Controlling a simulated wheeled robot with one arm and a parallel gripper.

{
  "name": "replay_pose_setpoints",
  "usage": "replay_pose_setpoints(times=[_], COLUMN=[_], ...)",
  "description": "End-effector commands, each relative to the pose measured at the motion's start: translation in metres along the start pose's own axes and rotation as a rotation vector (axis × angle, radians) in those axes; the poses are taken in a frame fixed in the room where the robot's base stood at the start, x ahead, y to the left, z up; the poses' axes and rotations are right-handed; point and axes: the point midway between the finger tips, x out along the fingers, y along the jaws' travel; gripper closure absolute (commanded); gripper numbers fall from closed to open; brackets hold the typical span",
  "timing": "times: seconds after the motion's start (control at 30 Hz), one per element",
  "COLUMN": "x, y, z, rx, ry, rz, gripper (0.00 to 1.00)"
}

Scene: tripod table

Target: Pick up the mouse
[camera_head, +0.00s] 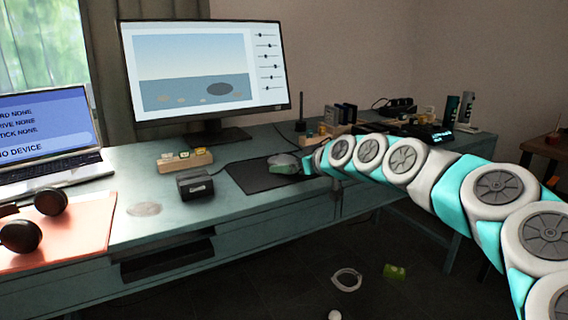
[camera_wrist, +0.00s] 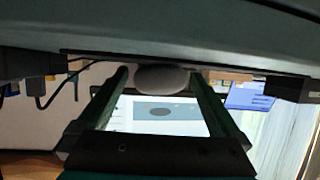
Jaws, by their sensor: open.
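The mouse (camera_head: 283,162) is a rounded grey shape on the black mouse pad (camera_head: 252,178), in front of the monitor. My gripper (camera_head: 306,164) is low over the pad, just right of the mouse. In the wrist view, which is upside down, the mouse (camera_wrist: 162,78) shows as a pale rounded shape between the two dark fingertips of my gripper (camera_wrist: 160,75). The fingers are open, with a gap visible on either side of the mouse. I cannot tell how far the mouse is between the fingers. Part of the pad is hidden behind my arm.
The monitor (camera_head: 206,70) stands behind the pad. A small black box (camera_head: 195,184) and a wooden block with small items (camera_head: 184,160) are to the left. A wooden holder (camera_head: 313,137) stands behind my gripper. A laptop (camera_head: 48,130) and headphones (camera_head: 48,202) are further left.

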Motion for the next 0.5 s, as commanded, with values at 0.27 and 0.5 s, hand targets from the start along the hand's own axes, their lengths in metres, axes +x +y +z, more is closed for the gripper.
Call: replay_pose_setpoints(times=[0.27,0.5], x=[-0.0002,-0.0001], y=[-0.0002,-0.0003], z=[0.0003,0.0005], rx=[0.0,0.001], ry=[0.0,-0.001], rz=[0.0,-0.001], gripper=[0.21,0.48])
